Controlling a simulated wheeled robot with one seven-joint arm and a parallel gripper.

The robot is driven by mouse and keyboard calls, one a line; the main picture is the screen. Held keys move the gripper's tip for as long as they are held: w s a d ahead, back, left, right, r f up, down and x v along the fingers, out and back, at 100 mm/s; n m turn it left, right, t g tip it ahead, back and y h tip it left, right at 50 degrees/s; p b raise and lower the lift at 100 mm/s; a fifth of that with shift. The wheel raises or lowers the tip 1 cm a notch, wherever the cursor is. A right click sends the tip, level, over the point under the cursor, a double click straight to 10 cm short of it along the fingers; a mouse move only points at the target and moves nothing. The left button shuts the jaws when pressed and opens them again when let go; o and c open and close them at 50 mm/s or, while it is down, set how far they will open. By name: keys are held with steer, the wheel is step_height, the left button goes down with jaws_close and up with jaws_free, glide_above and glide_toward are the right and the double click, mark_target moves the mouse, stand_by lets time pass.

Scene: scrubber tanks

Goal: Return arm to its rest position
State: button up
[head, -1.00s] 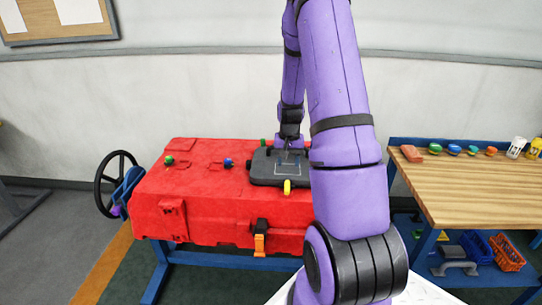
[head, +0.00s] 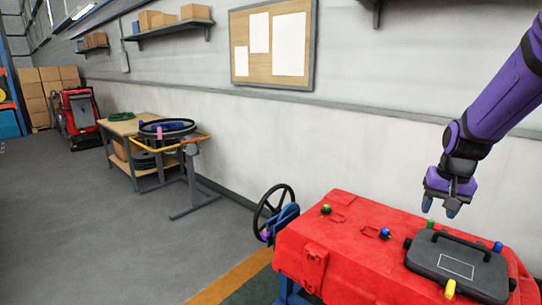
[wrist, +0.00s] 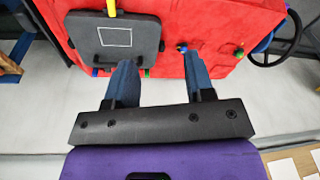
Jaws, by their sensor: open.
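My gripper (head: 440,206) is on my purple arm at the right of the head view, in the air above the red tank (head: 345,240). It is open and empty, its two blue fingers apart; they also show in the wrist view (wrist: 160,80). A dark grey lid with a handle (head: 458,266) sits on the right part of the red tank, below the gripper and apart from it. The lid also shows in the wrist view (wrist: 114,42), beyond the left finger.
A black handwheel (head: 272,212) stands at the tank's left end. Small green and blue knobs sit on the tank top. A wooden bench (head: 125,125) and a ring on a stand (head: 168,130) are farther left. The floor (head: 150,235) at left is clear.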

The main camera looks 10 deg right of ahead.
steer(key=s+a+r+n+t, duration=0.1)
steer(key=s+a+r+n, duration=0.2)
steer(key=s+a+r, duration=0.3)
steer(key=s+a+r+n+t, duration=0.2)
steer(key=s+a+r, duration=0.5)
steer(key=s+a, duration=0.3)
steer(key=shift+s+a+r+n, duration=0.25)
steer(key=shift+s+a+n, duration=0.15)
steer(key=shift+s, duration=0.7)
